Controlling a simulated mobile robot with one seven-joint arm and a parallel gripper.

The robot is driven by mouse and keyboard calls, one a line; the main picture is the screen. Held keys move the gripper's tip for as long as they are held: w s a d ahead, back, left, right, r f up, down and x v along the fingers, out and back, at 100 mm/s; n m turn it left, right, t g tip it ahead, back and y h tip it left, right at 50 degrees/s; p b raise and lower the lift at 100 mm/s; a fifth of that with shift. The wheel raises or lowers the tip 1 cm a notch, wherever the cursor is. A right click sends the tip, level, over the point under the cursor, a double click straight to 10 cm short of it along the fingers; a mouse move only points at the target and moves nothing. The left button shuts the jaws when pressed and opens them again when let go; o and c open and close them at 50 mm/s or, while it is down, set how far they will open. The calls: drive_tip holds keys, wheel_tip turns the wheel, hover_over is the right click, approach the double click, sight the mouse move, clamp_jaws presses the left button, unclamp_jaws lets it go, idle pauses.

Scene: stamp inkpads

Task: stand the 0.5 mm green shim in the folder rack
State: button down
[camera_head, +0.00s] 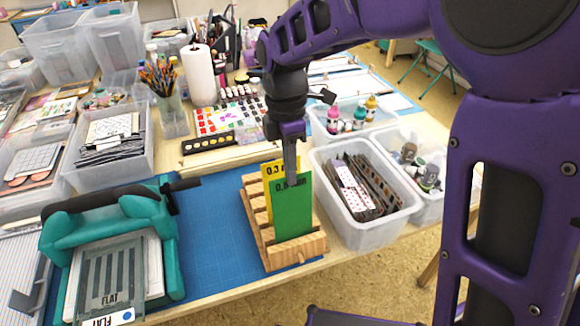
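The green shim (293,214), its "0.5" label partly covered, stands upright at the front of the wooden folder rack (297,248). Its lower edge is hidden behind the rack's front bar; I cannot tell whether it is fully seated. A yellow shim (267,178) marked "0.3" stands just behind it. My gripper (291,176) points down at the green shim's top edge, with a finger overlapping its upper face. The other finger is hidden, so I cannot tell whether they pinch the shim.
The rack stands on a blue mat (205,235). A teal press (130,235) is to the left. A clear bin of stamped strips (367,205) stands close on the right. A paint palette and a white roll (199,75) are behind. Bare mat lies between press and rack.

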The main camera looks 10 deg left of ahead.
drive_tip(key=c, duration=1)
unclamp_jaws()
drive_tip(key=shift+r, duration=0.1)
drive_tip(key=r+p, duration=0.4)
drive_tip(key=shift+w+a+r+p, duration=0.15)
drive_tip(key=shift+w+r+p, duration=0.2)
drive_tip(key=shift+r, duration=0.05)
